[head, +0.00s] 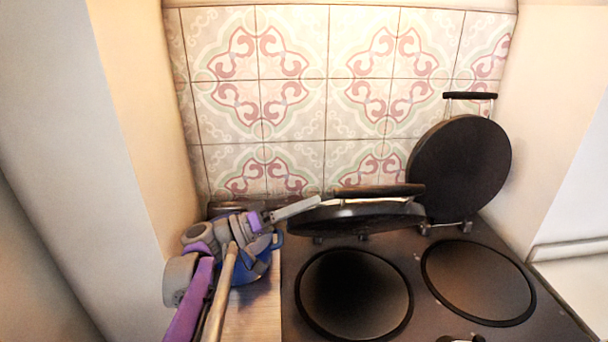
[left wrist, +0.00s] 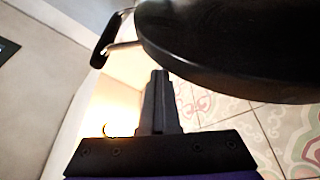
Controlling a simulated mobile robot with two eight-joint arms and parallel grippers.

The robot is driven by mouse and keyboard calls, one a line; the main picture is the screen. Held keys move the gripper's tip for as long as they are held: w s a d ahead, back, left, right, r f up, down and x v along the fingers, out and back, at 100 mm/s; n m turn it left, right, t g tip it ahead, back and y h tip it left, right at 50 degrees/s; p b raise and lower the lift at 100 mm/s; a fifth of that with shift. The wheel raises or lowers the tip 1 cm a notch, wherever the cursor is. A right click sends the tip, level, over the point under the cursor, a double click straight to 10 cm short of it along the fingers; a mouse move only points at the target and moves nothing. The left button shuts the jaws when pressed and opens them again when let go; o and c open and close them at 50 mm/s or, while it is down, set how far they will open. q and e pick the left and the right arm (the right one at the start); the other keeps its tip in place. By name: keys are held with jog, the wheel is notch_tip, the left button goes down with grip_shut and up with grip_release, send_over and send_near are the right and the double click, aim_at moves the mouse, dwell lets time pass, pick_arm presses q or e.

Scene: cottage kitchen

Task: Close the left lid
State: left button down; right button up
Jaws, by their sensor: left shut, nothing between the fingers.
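The left lid (head: 372,215) is a round black plate with a dark bar handle (head: 378,190). It is raised above the left hot plate (head: 355,297) and seen almost edge-on, tilted forward from its rear hinge. My left gripper (head: 319,201) is shut and empty, its fingertips at the lid's left edge. I cannot tell whether they touch. In the left wrist view, the shut fingers (left wrist: 160,75) point toward the rim of a large black lid (left wrist: 235,45), which looks like the left one. My right gripper is not in view.
The right lid (head: 460,168) stands open and upright behind the right hot plate (head: 478,282). A blue object (head: 252,272), partly hidden by my left arm, sits on the wooden counter (head: 255,318). A tiled wall (head: 295,110) closes the back; side walls flank the appliance.

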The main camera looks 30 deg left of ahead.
pick_arm(q)
jog(key=s+d+f+m+h+b, duration=0.1)
jog(key=s+d+f+m+b, duration=0.1)
jog(key=f, duration=0.4)
jog(key=s+d+f+m+g+h+b, duration=0.1)
jog(key=s+d+f+m+h+b, duration=0.1)
jog(key=s+d+f+m+b, duration=0.1)
jog(key=shift+s+d+f+m+b, duration=0.45)
jog(key=shift+s+f+m, duration=0.65)
jog(key=shift+s+f, duration=0.55)
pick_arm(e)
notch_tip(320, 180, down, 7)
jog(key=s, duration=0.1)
pick_arm(q)
jog(key=shift+w+f, duration=0.15)
jog(key=shift+w, duration=0.05)
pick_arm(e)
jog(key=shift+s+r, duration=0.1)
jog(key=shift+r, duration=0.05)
